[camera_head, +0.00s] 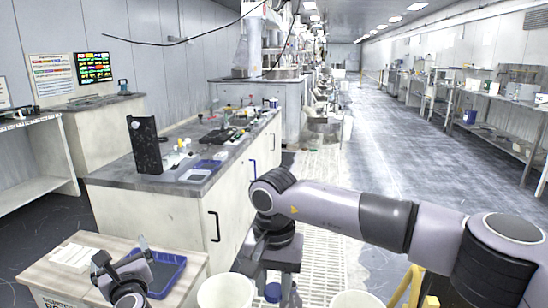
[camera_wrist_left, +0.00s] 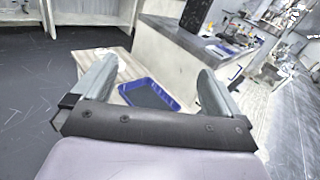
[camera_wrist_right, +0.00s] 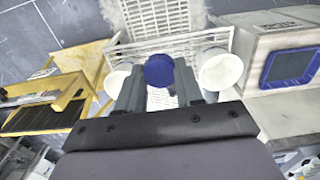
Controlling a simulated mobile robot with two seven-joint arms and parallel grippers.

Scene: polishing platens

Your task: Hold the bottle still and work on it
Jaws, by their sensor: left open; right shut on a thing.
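A bottle with a round blue cap (camera_wrist_right: 159,71) sits between the fingers of my right gripper (camera_wrist_right: 157,84), which is shut on it. The bottle's body is mostly hidden below the cap and behind the fingers. In the head view a bit of its blue (camera_head: 272,292) shows below my right gripper (camera_head: 270,278). My left gripper (camera_head: 122,254) is open and empty near the small wooden table at the lower left, well left of the bottle. Its spread fingers also show in the left wrist view (camera_wrist_left: 152,80), with nothing between them.
A blue tray (camera_head: 180,262) lies on the small wooden table (camera_head: 195,282). White tubs (camera_head: 219,293) (camera_head: 354,300) stand on either side of the bottle. A yellow frame (camera_head: 410,285) is at the lower right. A cluttered lab bench (camera_head: 110,178) stands behind; the right aisle is clear.

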